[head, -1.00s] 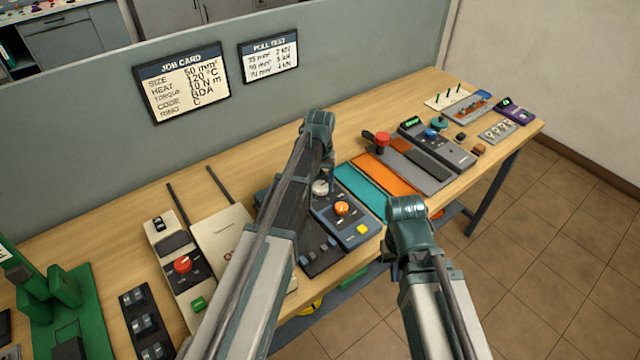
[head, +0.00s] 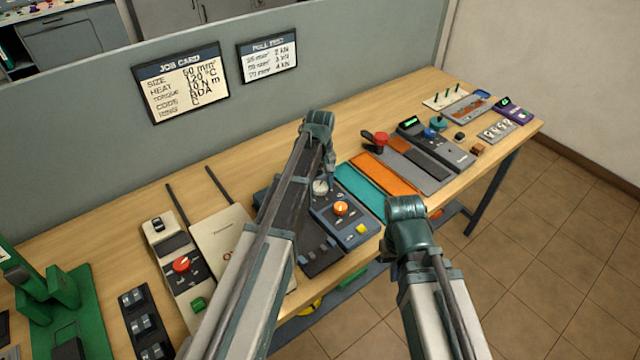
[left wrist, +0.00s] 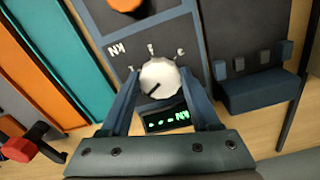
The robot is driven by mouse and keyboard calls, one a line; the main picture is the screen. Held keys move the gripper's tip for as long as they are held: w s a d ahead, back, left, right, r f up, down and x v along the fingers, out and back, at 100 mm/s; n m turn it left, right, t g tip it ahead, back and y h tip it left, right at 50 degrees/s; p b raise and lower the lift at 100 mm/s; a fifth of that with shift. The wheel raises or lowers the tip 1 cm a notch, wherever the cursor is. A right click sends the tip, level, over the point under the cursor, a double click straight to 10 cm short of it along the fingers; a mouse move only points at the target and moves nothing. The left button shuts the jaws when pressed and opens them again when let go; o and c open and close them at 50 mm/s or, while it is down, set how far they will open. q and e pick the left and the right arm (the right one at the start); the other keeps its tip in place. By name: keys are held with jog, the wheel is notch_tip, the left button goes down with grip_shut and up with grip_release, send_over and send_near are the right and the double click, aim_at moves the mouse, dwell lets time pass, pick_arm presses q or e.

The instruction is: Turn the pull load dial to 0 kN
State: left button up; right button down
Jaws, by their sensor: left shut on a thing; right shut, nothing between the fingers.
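The pull load dial (left wrist: 160,78) is a round white knob with a dark pointer mark, on the dark blue-grey panel of the pull tester (head: 352,228). In the left wrist view it sits between the two fingers of my left gripper (left wrist: 158,92), which is shut on it. The mark slants to the lower left there. Upside-down "kN" and scale marks lie around the knob. A small green-lit display (left wrist: 166,116) beside it is too small to read surely. In the head view the dial (head: 320,186) shows beside the left fingers. My right gripper (head: 388,250) is shut and empty, off the bench's front edge.
The wall carries a pull test card (head: 268,57).

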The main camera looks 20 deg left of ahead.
aim_at(320, 187)
dwell(0.3)
pick_arm(q)
jog(key=o, duration=1.4)
jog(key=shift+c, duration=0.2)
jog(key=shift+r, duration=0.1)
notch_tip(320, 187, up, 14)
jog(key=p, duration=1.4)
jog(key=shift+f, duration=0.25)
jog(key=s+d+f+m+b, duration=0.2)
jog(key=s+d+m, duration=0.1)
jog(key=s, duration=0.5)
jog(key=s+d+f+m+b, duration=0.2)
jog(key=s+d+m, duration=0.2)
jog(key=s, duration=0.4)
jog(key=s+d+f+m+y+b, duration=0.1)
jog(key=s+d+f+m+b, duration=0.1)
jog(key=s+d, duration=0.4)
jog(key=shift+s+f+m+b, duration=0.25)
jog(key=shift+s+m+b, duration=0.2)
jog(key=shift+s+m, duration=0.6)
